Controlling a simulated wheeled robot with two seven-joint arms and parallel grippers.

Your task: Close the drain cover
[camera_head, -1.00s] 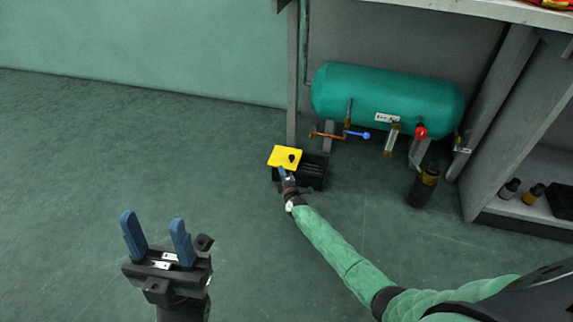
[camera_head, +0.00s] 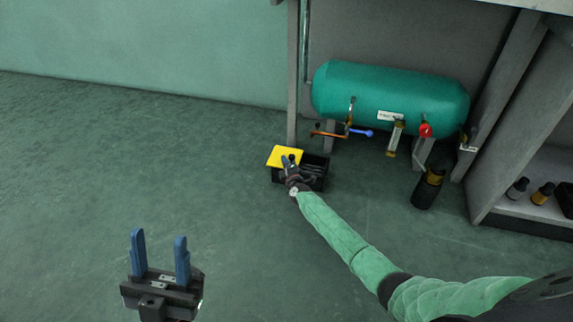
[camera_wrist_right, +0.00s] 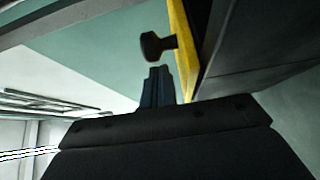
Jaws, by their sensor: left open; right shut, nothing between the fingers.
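The drain cover (camera_head: 279,154) is a yellow plate with a black knob, on the left part of a black drain box (camera_head: 314,175) on the floor. The box's right part shows dark and uncovered. My right gripper (camera_head: 286,166) is at the cover, its fingers shut and empty. In the right wrist view the shut blue fingers (camera_wrist_right: 158,86) are just below the black knob (camera_wrist_right: 157,46), beside the yellow cover (camera_wrist_right: 184,48). I cannot tell if they touch it. My left gripper (camera_head: 160,258) is open and empty over the floor at the lower left.
A green tank (camera_head: 388,97) with valves and a red knob (camera_head: 425,130) hangs behind the box. A dark bottle (camera_head: 427,187) stands to the right. A shelf (camera_head: 520,222) with small bottles is at the far right. The floor at left is clear.

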